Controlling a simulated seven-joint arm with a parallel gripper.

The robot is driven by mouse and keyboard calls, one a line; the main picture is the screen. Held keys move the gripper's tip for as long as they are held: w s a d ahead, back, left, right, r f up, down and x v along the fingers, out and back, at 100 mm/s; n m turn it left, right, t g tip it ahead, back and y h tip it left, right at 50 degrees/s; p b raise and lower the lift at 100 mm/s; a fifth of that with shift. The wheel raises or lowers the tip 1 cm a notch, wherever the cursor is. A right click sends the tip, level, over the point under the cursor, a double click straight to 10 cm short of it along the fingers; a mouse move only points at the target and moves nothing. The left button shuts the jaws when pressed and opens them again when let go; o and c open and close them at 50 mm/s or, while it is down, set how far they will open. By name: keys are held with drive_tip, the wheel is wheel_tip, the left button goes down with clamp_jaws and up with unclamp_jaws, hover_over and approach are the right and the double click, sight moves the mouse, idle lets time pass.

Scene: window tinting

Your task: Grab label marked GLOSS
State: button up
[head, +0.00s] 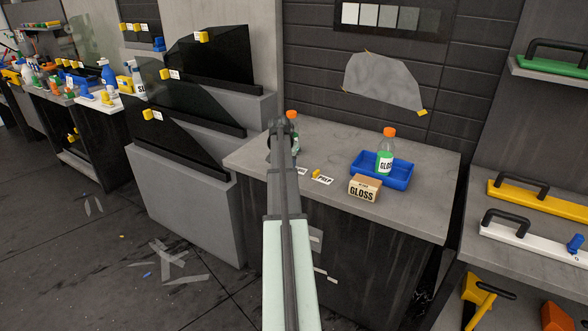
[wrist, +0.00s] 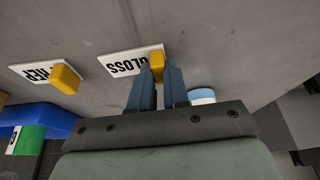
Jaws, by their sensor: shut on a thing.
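The white label marked GLOSS (wrist: 122,66) lies on the grey counter in the wrist view, with a yellow block (wrist: 156,62) at its right end. My gripper (wrist: 160,76) has its two blue fingers on either side of that block and is shut on it. The label appears still flat on the counter. In the head view my arm covers most of this spot; only a sliver of a white label (head: 302,171) shows beside it.
The PREP label (head: 323,180), with its own yellow block, lies close by. Another orange-capped bottle (head: 292,115) is partly behind my arm.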

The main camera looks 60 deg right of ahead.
clamp_jaws()
